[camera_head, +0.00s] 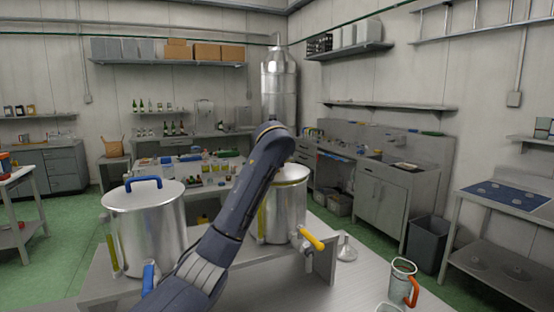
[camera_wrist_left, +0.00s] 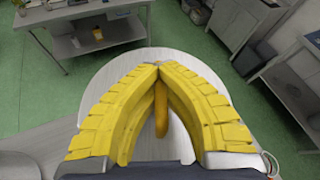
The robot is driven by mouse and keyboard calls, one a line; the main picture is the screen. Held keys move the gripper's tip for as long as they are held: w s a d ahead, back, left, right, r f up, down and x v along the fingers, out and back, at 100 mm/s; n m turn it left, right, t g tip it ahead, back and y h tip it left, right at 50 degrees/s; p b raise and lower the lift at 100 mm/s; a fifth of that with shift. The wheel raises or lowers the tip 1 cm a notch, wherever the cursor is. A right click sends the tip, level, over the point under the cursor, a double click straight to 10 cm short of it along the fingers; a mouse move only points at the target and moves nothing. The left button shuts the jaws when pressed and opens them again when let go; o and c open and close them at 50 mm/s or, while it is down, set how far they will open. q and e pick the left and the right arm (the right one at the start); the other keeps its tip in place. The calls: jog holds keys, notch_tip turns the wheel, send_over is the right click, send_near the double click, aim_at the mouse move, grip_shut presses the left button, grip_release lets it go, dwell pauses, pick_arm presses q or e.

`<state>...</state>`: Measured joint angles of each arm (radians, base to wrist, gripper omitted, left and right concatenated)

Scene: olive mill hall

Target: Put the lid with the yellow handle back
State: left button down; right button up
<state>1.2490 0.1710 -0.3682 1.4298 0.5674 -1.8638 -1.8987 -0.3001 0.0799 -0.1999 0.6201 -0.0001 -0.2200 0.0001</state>
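The lid (camera_wrist_left: 103,88) is a pale grey disc in the left wrist view, with a yellow-orange bar handle (camera_wrist_left: 162,115) across its middle. My left gripper (camera_wrist_left: 157,68) has two yellow ribbed fingers. Their tips come together at the far end of the handle, and the gripper looks shut on it. In the head view my own arm hides this gripper. A steel tank (camera_head: 286,215) with a yellow tap (camera_head: 312,238) stands behind the arm. A pale round top shows at its rim; I cannot tell whether the lid rests there or hangs just above. My right gripper is not in view.
A second steel tank (camera_head: 150,240) to the left wears a lid with a blue handle (camera_head: 143,183). A glass jug with an orange handle (camera_head: 403,282) and a funnel (camera_head: 346,250) stand at the right. A work table with bottles and jars lies behind the tanks.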

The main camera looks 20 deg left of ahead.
pick_arm(q)
jog(key=shift+f, duration=0.4)
jog(key=c, duration=1.5)
grip_release()
jog(key=shift+s, duration=0.1)
